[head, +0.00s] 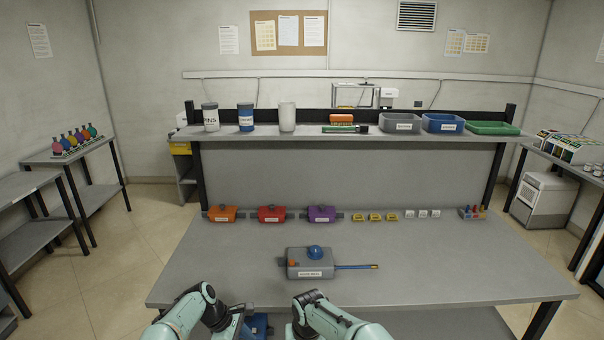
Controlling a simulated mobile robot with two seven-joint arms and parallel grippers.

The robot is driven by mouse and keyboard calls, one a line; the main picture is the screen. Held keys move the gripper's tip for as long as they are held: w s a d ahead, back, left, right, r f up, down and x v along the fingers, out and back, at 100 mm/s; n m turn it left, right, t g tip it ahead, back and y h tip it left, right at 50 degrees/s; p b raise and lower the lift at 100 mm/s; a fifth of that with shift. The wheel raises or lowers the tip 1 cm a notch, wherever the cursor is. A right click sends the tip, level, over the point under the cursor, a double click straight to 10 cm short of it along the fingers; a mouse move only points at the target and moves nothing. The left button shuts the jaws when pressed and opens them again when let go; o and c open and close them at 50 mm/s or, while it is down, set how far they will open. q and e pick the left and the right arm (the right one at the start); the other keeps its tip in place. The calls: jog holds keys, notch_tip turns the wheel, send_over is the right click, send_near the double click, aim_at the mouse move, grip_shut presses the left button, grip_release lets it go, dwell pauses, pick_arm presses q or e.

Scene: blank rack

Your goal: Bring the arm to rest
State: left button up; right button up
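My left arm (207,293) comes in at the bottom left and bends at the table's front edge. Its gripper (236,322) points down at the bottom of the view, and its fingertips cannot be made out. My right arm (318,302) comes in at the bottom middle and bends over the same edge. Its gripper is hidden or cut off by the bottom of the view. A blue object (258,325) shows between the two arms, below the table edge. Whether either gripper touches it cannot be told.
The grey table (450,270) holds a grey box with a blue knob (310,262) and a blue rod (357,267). Orange (222,214), red (272,214) and purple (321,214) boxes line its back. A raised shelf (300,135) holds jars and bins.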

pick_arm(q)
jog(key=s+f+m+y, duration=0.2)
jog(key=s+f+m, duration=0.4)
jog(key=s+f, duration=1.4)
pick_arm(e)
jog(key=s+d+f+m+g+y, duration=0.1)
jog(key=s+d+f, duration=0.3)
jog(key=s+f, duration=0.55)
jog(key=s+d+f+m+g+y, duration=0.1)
jog(key=s+d+f, duration=0.45)
jog(key=f, duration=0.65)
pick_arm(q)
jog(key=s+d+f+m, duration=0.1)
jog(key=s+m, duration=0.2)
jog(key=s, duration=0.6)
jog(key=s+d+f+m, duration=0.2)
jog(key=s+m, duration=0.1)
jog(key=s, duration=0.5)
jog(key=shift+s+d+m, duration=0.15)
jog(key=shift+s+m, duration=0.25)
pick_arm(e)
jog(key=s+d+f+m, duration=0.1)
jog(key=s, duration=0.8)
jog(key=s+d+f+m, duration=0.1)
jog(key=s+d+f, duration=0.1)
jog(key=s, duration=0.8)
jog(key=shift+f+m+t+y, duration=0.3)
jog(key=shift+y, duration=0.1)
